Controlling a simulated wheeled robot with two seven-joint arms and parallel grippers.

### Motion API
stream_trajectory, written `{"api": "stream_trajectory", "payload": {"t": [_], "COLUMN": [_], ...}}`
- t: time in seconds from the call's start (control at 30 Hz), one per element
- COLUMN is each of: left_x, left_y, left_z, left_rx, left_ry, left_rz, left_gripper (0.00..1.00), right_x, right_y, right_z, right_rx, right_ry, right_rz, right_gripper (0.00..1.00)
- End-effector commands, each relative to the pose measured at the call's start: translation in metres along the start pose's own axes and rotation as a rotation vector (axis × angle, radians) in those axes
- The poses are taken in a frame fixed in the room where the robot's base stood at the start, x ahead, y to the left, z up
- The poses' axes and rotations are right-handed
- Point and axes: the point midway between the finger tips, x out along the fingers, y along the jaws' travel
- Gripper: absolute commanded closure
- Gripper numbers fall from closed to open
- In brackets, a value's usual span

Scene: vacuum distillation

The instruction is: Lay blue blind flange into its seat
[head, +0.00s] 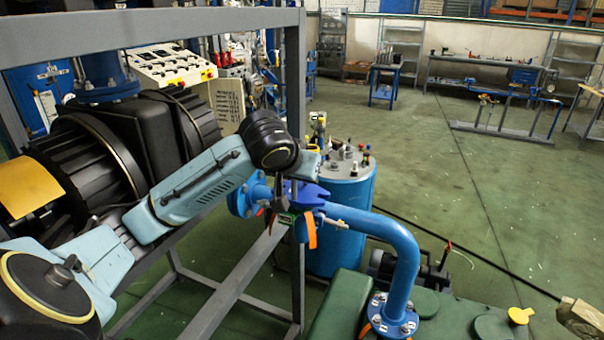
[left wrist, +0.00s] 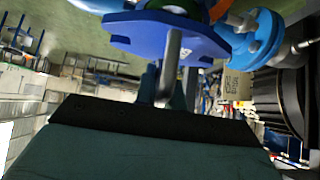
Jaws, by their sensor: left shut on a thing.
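The blue blind flange (head: 309,194) is a dark blue angular plate. My left gripper (head: 290,200) is shut on it, just above the near end of the blue bent pipe (head: 400,250). In the left wrist view the flange (left wrist: 150,32) spans the top of the picture, with a grey metal rod (left wrist: 173,55) in front of it. A green part shows just under the flange, and an orange strip (head: 311,230) hangs beside it. The seat is mostly hidden by the gripper and flange, so I cannot tell whether they touch. My right gripper is not in view.
A grey metal frame (head: 297,100) stands close to my left arm, with a large black ribbed machine (head: 80,165) behind. A round blue flange (head: 240,200) sits left of the gripper. A blue tank (head: 345,210) stands just beyond. Open green floor lies right.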

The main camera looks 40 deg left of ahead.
Motion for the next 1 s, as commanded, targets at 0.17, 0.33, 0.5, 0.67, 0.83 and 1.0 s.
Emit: {"api": "stream_trajectory", "payload": {"t": [0.17,0.33,0.5,0.67,0.83,1.0], "left_x": [-0.0007,-0.0008,-0.0012,-0.0015,-0.0010,-0.0007], "left_y": [-0.0001,-0.0001,0.0000,-0.0001,-0.0002,-0.0001], "left_z": [-0.0013,-0.0013,-0.0017,-0.0017,-0.0014,-0.0011], "left_rx": [-0.001,-0.001,-0.001,-0.001,-0.001,-0.001], "left_ry": [0.004,0.004,0.004,0.003,0.003,0.004], "left_rz": [0.000,0.000,0.001,0.000,0.000,0.000], "left_gripper": [1.00,1.00,1.00,1.00,1.00,1.00], "right_x": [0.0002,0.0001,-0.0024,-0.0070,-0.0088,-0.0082], "right_y": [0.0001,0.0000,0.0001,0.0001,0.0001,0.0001], "right_z": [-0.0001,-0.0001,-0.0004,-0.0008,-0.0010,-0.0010], "right_rx": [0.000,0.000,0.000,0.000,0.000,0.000], "right_ry": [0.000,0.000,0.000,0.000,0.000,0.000], "right_rz": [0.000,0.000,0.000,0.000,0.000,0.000], "right_gripper": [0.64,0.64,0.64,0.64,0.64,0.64]}}
